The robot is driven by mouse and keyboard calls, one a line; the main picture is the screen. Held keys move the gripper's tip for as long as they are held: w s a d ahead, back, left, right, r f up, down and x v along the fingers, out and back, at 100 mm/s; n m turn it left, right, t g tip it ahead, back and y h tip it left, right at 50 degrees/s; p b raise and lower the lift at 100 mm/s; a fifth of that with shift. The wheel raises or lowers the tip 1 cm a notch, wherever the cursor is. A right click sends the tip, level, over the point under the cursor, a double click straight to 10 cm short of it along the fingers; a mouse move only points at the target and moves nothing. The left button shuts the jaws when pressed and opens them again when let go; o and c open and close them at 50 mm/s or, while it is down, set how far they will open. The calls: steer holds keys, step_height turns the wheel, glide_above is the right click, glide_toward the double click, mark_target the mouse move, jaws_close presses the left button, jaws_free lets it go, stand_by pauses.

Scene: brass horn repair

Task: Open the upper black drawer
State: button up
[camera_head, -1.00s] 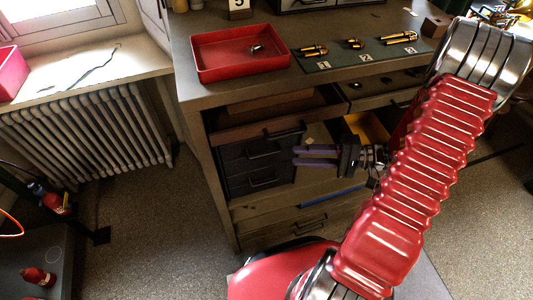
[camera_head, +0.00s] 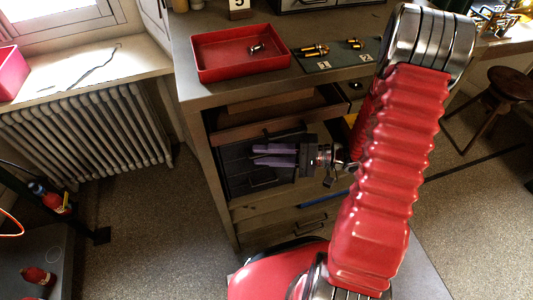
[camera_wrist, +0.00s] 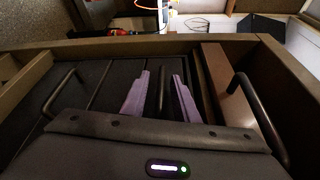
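The upper black drawer (camera_head: 235,158) sits in the bench front, below an open brown drawer (camera_head: 262,132). My gripper (camera_head: 253,154) is in front of it, with its purple fingers pointing left and hiding its handle in the head view. In the wrist view, the open fingers of my gripper (camera_wrist: 161,85) stand on either side of the upper black drawer's dark bar handle (camera_wrist: 162,92). Small gaps show on both sides of the handle. The lower black drawer's handle (camera_wrist: 60,92) is to the left there. The black drawers look closed.
The brown drawer's handle (camera_wrist: 255,115) is close on the right in the wrist view. A red tray (camera_head: 240,55) and a mat with brass parts (camera_head: 335,57) lie on the bench top. Open floor (camera_head: 160,230) lies left of the bench.

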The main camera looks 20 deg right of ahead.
steer(key=shift+c, duration=0.2)
jaws_close()
steer(key=shift+f, duration=0.1)
stand_by(1.1)
steer(key=shift+d, duration=0.15)
steer(key=shift+s, duration=0.15)
